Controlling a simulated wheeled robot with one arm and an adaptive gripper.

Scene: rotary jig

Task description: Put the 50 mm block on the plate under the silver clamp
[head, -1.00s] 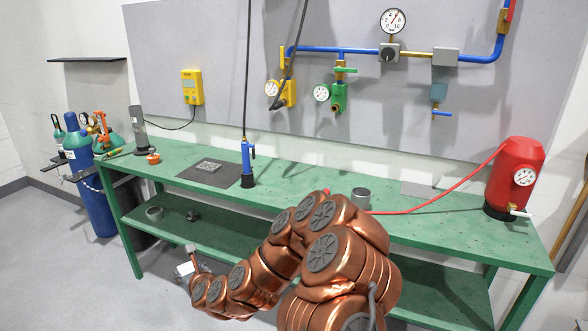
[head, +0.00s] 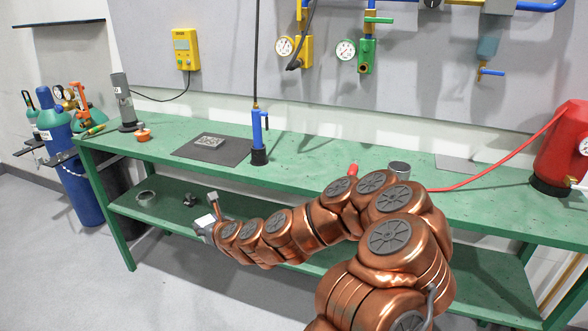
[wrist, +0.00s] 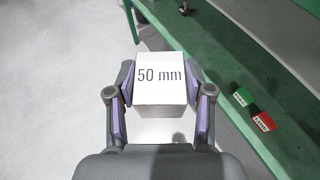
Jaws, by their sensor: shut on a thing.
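A white block marked "50 mm" (wrist: 160,76) is between the two fingers of my gripper (wrist: 160,102), which is shut on it. The label faces the wrist camera. In the head view the small white block (head: 205,220) shows at the end of my arm, in front of the bench's lower shelf, with my gripper (head: 208,229) partly hidden by my arm. A small grey plate (head: 208,142) lies on a dark mat on the bench top, away from my gripper. I cannot make out a silver clamp for certain.
The green bench (head: 310,150) has a lower shelf (head: 165,214) with a ring-shaped part (head: 146,197) and a dark fitting (head: 190,199). Green (wrist: 243,97) and red (wrist: 264,121) labelled blocks lie on the green surface. A blue torch (head: 258,132) stands beside the mat.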

